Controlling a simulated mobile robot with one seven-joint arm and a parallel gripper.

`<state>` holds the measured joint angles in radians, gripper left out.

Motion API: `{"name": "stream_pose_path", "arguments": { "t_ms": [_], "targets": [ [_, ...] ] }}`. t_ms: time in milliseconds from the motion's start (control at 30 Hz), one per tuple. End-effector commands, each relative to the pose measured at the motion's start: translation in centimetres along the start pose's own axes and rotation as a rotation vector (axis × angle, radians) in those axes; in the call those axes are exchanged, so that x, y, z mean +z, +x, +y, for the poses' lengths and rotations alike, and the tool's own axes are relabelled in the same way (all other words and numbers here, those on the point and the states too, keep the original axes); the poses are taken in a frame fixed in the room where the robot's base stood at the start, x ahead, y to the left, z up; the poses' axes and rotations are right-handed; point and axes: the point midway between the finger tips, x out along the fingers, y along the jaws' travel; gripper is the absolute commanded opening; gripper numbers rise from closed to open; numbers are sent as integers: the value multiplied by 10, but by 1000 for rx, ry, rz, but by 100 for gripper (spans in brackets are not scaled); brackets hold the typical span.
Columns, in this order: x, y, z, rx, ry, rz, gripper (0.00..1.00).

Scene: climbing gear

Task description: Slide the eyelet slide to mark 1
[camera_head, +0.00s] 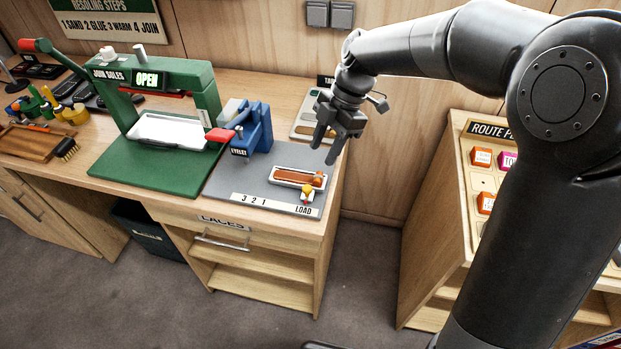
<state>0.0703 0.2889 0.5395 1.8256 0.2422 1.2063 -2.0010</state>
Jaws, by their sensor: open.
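The eyelet slide is a small white tray (283,174) with a brown strip in it, on a grey base (228,184) at the right end of the bench. It sits near the LOAD end of a white scale (244,200) marked 3 2 1 and LOAD.
A green sole press (205,93) showing OPEN stands to the left. A small tray of samples (303,128) lies behind my gripper. A route board cabinet (455,190) stands at the right, across a floor gap. Tools and a wooden tray (28,152) are at far left.

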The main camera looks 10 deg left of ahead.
Motion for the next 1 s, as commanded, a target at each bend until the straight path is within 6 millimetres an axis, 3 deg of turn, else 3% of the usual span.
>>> {"name": "stream_pose_path", "arguments": {
  "t_ms": [400,600,1000],
  "targets": [
    [-1,72,-1,-4,0,1,43],
    [0,97,-1,-2,1,0,43],
    [0,104,-1,0,2,-2,43]
  ]
}}
